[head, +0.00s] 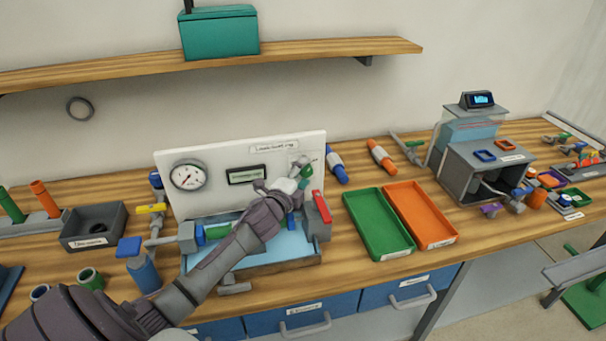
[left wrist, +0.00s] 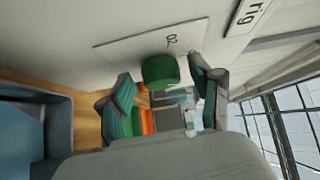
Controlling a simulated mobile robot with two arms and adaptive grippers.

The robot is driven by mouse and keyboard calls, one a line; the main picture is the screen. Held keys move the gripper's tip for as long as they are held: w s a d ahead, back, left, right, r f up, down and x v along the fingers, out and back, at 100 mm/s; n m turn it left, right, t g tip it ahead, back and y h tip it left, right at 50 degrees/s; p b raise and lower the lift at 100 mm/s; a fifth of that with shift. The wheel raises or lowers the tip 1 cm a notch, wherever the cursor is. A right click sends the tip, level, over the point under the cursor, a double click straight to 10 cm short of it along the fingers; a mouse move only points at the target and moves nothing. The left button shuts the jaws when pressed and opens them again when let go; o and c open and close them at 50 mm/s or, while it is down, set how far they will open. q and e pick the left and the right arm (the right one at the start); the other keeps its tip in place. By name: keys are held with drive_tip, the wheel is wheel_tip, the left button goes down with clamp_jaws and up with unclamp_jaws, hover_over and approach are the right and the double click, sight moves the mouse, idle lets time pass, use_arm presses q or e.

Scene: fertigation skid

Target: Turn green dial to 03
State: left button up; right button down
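The green dial (left wrist: 160,72) sticks out from the white panel (head: 220,158), near its upper right side. In the head view the dial is small and partly covered by my left gripper (head: 301,174). A small plate behind the dial bears dark digits that I cannot read surely. In the left wrist view my left gripper (left wrist: 160,80) is open, with one finger on either side of the dial. Gaps show between the fingers and the dial, so it does not look gripped. My right gripper is in neither view.
A red-handled valve (head: 321,206) stands just right of my left gripper. A gauge (head: 188,175) and a dark display (head: 246,174) are on the panel. A green tray (head: 378,222) and an orange tray (head: 420,214) lie to the right. A shelf (head: 330,47) runs above.

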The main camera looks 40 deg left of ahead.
use_arm(q)
drive_tip(key=s, duration=0.4)
drive_tip(key=s+d, duration=0.1)
drive_tip(key=s, duration=0.3)
drive_tip(key=s+d, duration=0.1)
drive_tip(key=s, duration=0.3)
drive_tip(key=shift+r, duration=0.2)
drive_tip(key=shift+w, duration=0.1)
wheel_tip(320, 180, up, 4)
drive_tip(key=d+m+g+p, duration=0.1)
drive_tip(key=m+g+p, duration=0.2)
drive_tip(key=p, duration=0.7)
drive_tip(key=shift+y, duration=0.4)
drive_tip(key=p+x, duration=0.1)
drive_tip(key=x, duration=0.5)
drive_tip(key=p+x, duration=0.1)
drive_tip(key=x, duration=0.6)
drive_tip(key=shift+d+f, duration=0.1)
drive_tip(key=shift+f, duration=0.15)
